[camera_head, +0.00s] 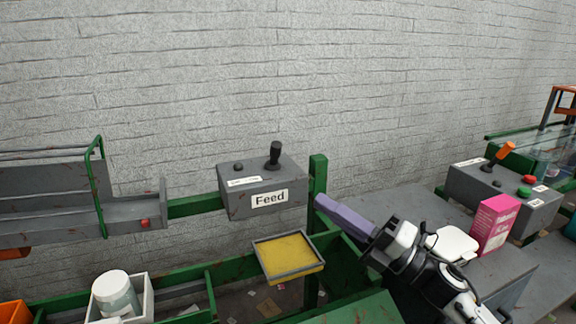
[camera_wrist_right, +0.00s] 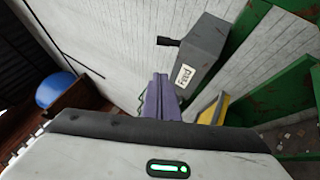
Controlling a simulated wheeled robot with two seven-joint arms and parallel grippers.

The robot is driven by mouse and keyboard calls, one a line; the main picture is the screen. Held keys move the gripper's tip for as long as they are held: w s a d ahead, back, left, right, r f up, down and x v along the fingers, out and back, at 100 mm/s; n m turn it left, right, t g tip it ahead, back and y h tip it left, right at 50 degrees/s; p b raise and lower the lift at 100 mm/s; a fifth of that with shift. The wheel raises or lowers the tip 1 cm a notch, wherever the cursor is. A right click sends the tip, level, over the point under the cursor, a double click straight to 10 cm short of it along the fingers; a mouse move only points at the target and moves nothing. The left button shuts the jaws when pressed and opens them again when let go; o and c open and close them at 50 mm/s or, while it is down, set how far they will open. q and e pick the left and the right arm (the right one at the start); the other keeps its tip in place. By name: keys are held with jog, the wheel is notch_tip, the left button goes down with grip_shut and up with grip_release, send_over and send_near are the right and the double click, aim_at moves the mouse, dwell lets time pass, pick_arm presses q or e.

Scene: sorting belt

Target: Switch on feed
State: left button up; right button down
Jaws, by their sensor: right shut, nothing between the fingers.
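The feed box (camera_head: 263,187) is grey with a "Feed" label and stands on a green rail in the middle of the head view. A black lever (camera_head: 274,154) stands up from its top, with a small dark knob to its left. The right wrist view also shows the feed box (camera_wrist_right: 197,55) and its black lever (camera_wrist_right: 168,41) sticking out to the left. My right gripper (camera_head: 319,203) has purple fingers, shut and empty, to the right of the box and lower than the lever. It also shows in the right wrist view (camera_wrist_right: 160,78). My left gripper is not in view.
A green post (camera_head: 318,176) stands between the box and my right gripper. A yellow-bottomed tray (camera_head: 288,254) is below the box. A pink carton (camera_head: 494,225) and a second control box (camera_head: 500,190) with an orange lever stand at right. A white jar (camera_head: 113,292) is at lower left.

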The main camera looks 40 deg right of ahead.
aim_at(288, 180)
jog(key=d+x, duration=0.1)
jog(key=x, duration=0.3)
jog(key=p+x, duration=0.1)
jog(key=x, duration=0.3)
jog(key=w+d+p+x, duration=0.1)
jog(key=x, duration=0.3)
jog(key=shift+d+r, duration=0.3)
jog(key=shift+d, duration=0.05)
